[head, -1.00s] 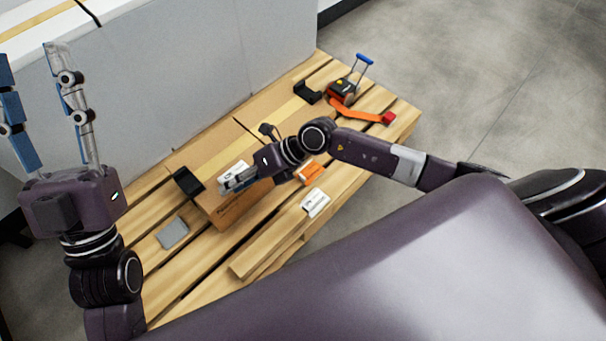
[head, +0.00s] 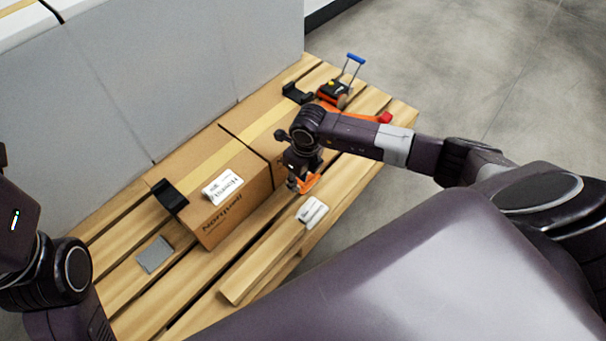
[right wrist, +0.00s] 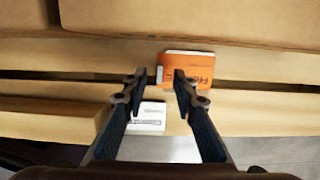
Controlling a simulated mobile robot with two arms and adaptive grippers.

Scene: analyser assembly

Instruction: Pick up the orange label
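The orange label (right wrist: 188,70) lies flat on the wooden pallet beside the cardboard box in the right wrist view. In the head view only part of the orange label (head: 309,182) shows below my right gripper (head: 295,185). My right gripper (right wrist: 158,78) is open and points down over it; the label sits beyond and around the right fingertip, with nothing between the fingers held. Of my left arm only the dark wrist parts show at the left edge of the head view; its fingers are out of view.
A white label (head: 311,212) lies on the pallet (head: 250,270) near the orange one. Another white label (head: 222,187) is on the cardboard box (head: 240,205). A grey plate (head: 155,255) lies at left. A tape dispenser (head: 334,92) stands at the far end.

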